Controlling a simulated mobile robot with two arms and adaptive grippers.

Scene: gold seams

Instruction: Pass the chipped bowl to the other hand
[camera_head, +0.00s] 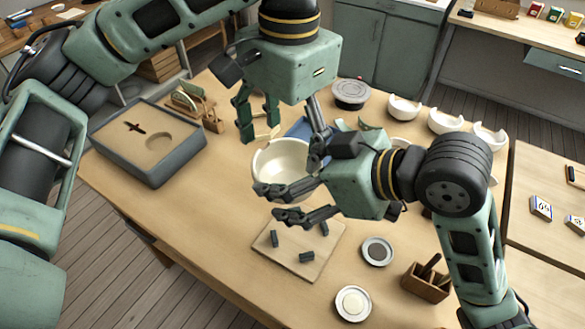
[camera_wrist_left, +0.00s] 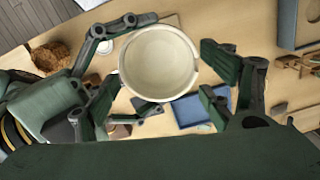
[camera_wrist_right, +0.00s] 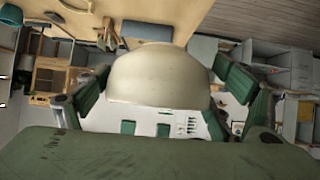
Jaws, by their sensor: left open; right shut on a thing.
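The cream bowl (camera_head: 283,165) is held above the table, opening upward, near the middle of the head view. It also shows in the left wrist view (camera_wrist_left: 160,62) and from its outer side in the right wrist view (camera_wrist_right: 160,75). My left gripper (camera_head: 275,128) is open just above and behind the bowl. In the left wrist view its green fingers (camera_wrist_left: 222,85) are beside the bowl, apparently apart from it.
A grey sand tray (camera_head: 190,155) stands at the left. A blue tray (camera_head: 299,128) is behind the bowl, partly hidden. Below it lies a board (camera_head: 285,262) with dark blocks. Several white bowls (camera_head: 446,121) stand at the back right. A wooden caddy (camera_head: 425,285) stands front right.

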